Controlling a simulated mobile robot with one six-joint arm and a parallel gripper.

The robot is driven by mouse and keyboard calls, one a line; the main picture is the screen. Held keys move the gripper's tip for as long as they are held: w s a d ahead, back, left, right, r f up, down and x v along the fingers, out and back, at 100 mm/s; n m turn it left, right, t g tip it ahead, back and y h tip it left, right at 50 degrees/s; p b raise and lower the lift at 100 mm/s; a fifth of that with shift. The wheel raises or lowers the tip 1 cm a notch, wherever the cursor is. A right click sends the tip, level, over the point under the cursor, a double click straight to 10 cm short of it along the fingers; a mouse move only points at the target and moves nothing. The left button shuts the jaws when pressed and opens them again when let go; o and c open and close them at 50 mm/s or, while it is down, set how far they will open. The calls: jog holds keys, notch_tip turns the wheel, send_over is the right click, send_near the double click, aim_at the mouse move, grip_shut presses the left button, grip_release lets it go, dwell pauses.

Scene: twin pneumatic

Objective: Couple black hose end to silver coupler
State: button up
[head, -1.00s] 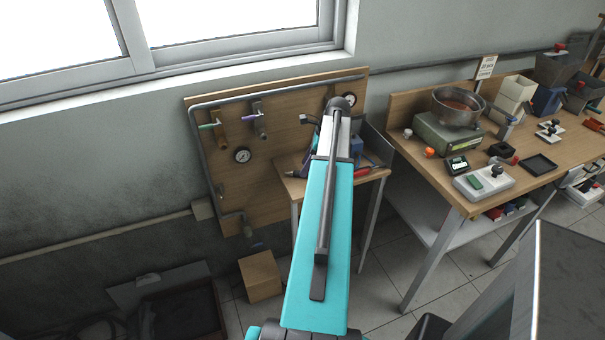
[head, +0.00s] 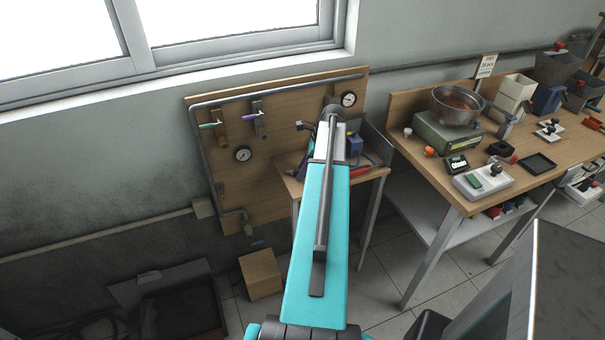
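My turquoise arm reaches away from me toward a wooden pneumatic board (head: 222,170) on the wall. Its far end covers the board's right part and some of the small table there. My gripper is hidden behind the arm. A small dark piece (head: 300,125) juts out to the left of the arm's end; I cannot tell what it is. On the board are a green-handled fitting (head: 210,125), a purple-handled fitting (head: 258,107) and a lower pipe fitting (head: 246,222). I cannot make out the black hose end or the silver coupler.
Gauges sit at the board's left (head: 243,155) and upper right (head: 348,99). The small table (head: 368,178) holds a red-handled tool and a blue item. A cardboard box (head: 261,273) stands on the floor. A workbench (head: 440,185) with a metal bowl (head: 458,106) is at right.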

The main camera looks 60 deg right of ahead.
grip_shut()
jog(key=shift+r, duration=0.2)
jog(key=shift+r+b, duration=0.7)
jog(key=shift+r, duration=0.85)
jog(key=s+a+r+b, duration=0.1)
jog(key=s+a+b, duration=0.2)
jog(key=s+a, duration=0.6)
jog(key=s, duration=0.4)
jog(key=shift+r, duration=0.25)
